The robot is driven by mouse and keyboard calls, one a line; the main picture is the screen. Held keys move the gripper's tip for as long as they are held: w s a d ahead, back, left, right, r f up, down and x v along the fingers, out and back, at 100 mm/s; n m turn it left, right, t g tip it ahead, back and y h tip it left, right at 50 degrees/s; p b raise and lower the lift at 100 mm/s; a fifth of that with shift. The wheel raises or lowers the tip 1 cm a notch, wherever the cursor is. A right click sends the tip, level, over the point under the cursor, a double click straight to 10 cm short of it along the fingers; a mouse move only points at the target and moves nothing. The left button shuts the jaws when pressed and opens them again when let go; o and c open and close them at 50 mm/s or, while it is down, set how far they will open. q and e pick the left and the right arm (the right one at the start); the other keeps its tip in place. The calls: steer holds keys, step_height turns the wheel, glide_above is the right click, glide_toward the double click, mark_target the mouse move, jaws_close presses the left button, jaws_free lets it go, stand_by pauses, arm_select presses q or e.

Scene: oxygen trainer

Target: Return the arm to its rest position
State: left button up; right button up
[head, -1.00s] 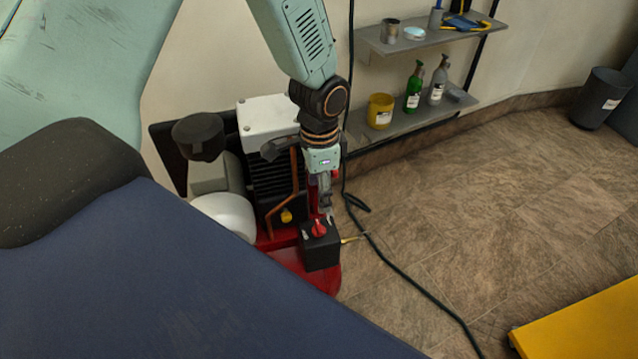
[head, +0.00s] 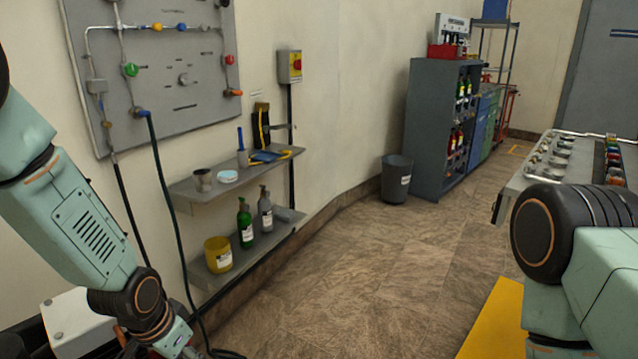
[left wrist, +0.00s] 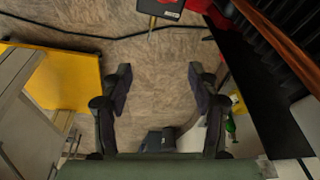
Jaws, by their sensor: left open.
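My left arm (head: 95,235) comes in from the left in the head view and reaches down to the bottom edge, where its wrist is cut off and its fingers are out of frame. In the left wrist view my left gripper (left wrist: 160,82) is open, its two fingers wide apart with nothing between them and floor behind. A black box (left wrist: 160,9) with a small brass fitting lies beyond the fingertips at the top, apart from them. Part of my right arm (head: 575,250) shows at the right of the head view; its gripper is out of sight.
The compressor's white top (head: 68,318) is beside my left wrist. A hose (head: 165,190) hangs from the wall panel (head: 160,70). A control console (head: 545,165) stands right; the middle floor is clear.

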arm_select(q)
steer(key=s+f+n+g, duration=0.1)
steer(key=s+f, duration=0.3)
steer(key=s, duration=0.5)
steer(key=s+d+f+n+g, duration=0.1)
steer(key=s+f+n, duration=0.1)
steer(key=s+f, duration=0.3)
steer(key=s+d+f+n+y, duration=0.1)
steer(key=s+f, duration=0.3)
steer(key=s, duration=1)
steer(key=shift+f+n+g, duration=0.25)
steer(key=shift+n+g, duration=0.15)
steer(key=shift+n, duration=0.2)
